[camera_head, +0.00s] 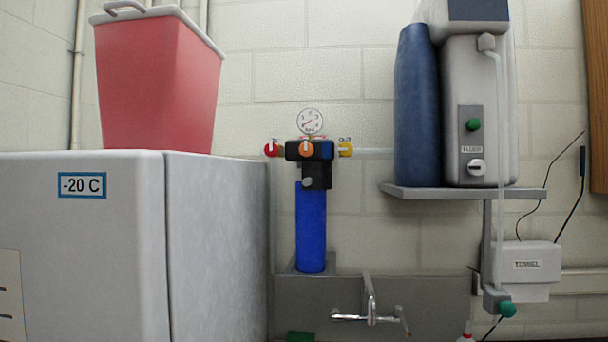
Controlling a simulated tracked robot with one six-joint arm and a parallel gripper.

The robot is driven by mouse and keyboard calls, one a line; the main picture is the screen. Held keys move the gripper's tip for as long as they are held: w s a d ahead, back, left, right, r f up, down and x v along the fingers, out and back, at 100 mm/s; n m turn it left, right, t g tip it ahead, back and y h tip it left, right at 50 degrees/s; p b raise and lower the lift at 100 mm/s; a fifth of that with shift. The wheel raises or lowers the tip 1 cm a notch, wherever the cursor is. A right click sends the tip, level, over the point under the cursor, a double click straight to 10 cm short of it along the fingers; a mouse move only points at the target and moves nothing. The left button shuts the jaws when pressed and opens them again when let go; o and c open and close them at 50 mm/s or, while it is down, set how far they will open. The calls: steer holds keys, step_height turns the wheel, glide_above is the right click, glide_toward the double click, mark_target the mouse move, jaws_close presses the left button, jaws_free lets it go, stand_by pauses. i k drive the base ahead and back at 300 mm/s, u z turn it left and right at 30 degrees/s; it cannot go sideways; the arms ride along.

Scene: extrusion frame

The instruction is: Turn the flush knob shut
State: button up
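A grey dispenser unit (452,95) stands on a wall shelf at the right. Its front panel (471,141) carries a green button (473,125), a small label (471,149) too blurred to read surely, and a white knob (477,167) with a dark mark below the label. This white knob looks like the flush knob; its mark lies roughly level. A blue filter (310,225) hangs on the wall at the centre, with a red knob (271,149), an orange knob (306,148) and a yellow knob (345,149) on its head. My gripper is not in view.
The shelf (440,192) juts from the wall under the unit and a blue container (416,110). A clear tube ends at a green-knobbed valve (507,308) below. A white freezer (90,240) fills the left. A metal tap (370,314) sits low at the centre.

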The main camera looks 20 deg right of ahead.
mark_target(476, 167)
steer(key=z, duration=1.6)
